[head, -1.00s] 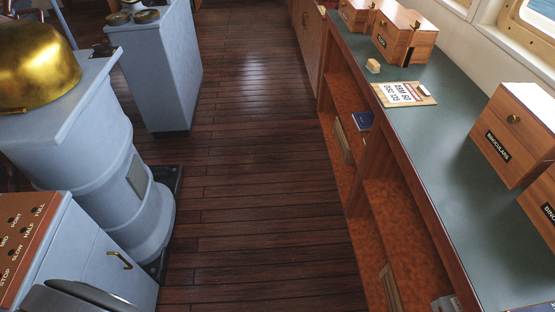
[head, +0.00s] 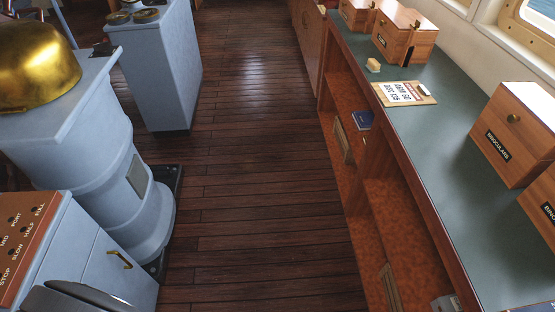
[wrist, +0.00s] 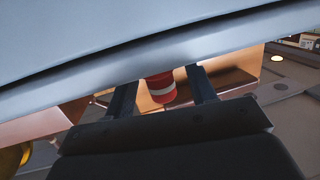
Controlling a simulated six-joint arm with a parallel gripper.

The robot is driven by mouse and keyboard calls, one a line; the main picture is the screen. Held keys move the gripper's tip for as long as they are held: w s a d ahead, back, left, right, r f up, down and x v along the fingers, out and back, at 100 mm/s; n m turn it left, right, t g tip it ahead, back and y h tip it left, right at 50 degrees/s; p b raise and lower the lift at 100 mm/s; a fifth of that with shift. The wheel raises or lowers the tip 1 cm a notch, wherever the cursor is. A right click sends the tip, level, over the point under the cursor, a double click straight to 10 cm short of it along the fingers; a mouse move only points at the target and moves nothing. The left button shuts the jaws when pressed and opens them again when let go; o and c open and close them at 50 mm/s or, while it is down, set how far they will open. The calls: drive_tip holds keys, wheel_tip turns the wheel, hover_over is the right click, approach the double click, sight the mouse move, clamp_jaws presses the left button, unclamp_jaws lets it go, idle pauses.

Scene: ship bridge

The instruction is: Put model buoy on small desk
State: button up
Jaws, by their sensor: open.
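The model buoy (wrist: 161,91), red with a white band, shows in the wrist view between the two dark fingers of my gripper (wrist: 162,80). The fingers are apart, with a visible space on each side of the buoy. Its upper end is hidden behind a large pale grey-blue surface that crosses the view. I cannot tell how far the buoy is from the fingertips. In the head view neither the buoy nor my gripper's fingers show. I cannot tell which surface is the small desk.
In the head view a long green-topped counter (head: 430,150) runs along the right, with wooden boxes (head: 515,135) and a sign board (head: 404,93). A grey pedestal with a brass dome (head: 35,65) and a control cabinet (head: 85,250) stand left. The wooden floor (head: 260,170) between is clear.

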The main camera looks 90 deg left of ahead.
drive_tip(key=shift+o, duration=0.2)
drive_tip(key=v, duration=1.2)
drive_tip(key=shift+s, duration=0.1)
drive_tip(key=w+a+f+m+t+y, duration=0.15)
drive_tip(key=a+m+t+y, duration=0.6)
drive_tip(key=a+m, duration=1)
drive_tip(key=s+d+r+m+h, duration=0.2)
drive_tip(key=d+r+m+h, duration=0.95)
drive_tip(key=m, duration=0.25)
drive_tip(key=shift+g+y, duration=0.35)
drive_tip(key=shift+y, duration=0.05)
drive_tip(key=shift+w+x, duration=0.2)
drive_tip(key=shift+x, duration=8.65)
drive_tip(key=shift+f, duration=0.15)
drive_tip(key=c, duration=1.1)
